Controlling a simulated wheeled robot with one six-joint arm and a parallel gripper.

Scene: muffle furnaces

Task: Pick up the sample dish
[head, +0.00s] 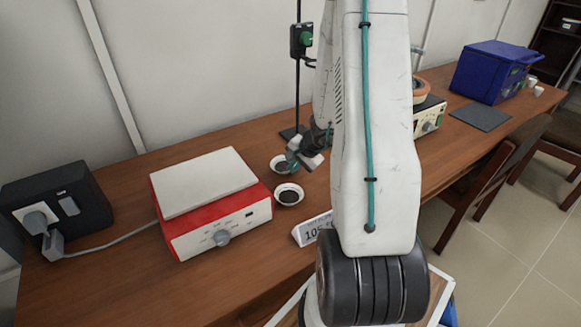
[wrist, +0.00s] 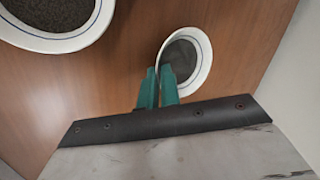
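Two white dishes with dark contents are at the wooden table in the head view. The sample dish at my gripper (head: 280,161) is the farther one; it also shows in the wrist view (wrist: 205,68). My gripper (head: 294,158) is at its right side in the head view. In the wrist view, the green fingertips (wrist: 158,76) are close together, one on each side of the dish's rim, shut on it. I cannot tell whether the dish is clear of the table. The other dish (head: 289,194) sits nearer; it shows at the upper left of the wrist view (wrist: 62,44).
A red and white heating unit (head: 212,200) stands left of the dishes, with a black socket box (head: 58,207) farther left. A number sign (head: 313,229) stands near the table's front. A thin stand (head: 297,80) rises just behind the dishes. A blue box (head: 492,72) is far right.

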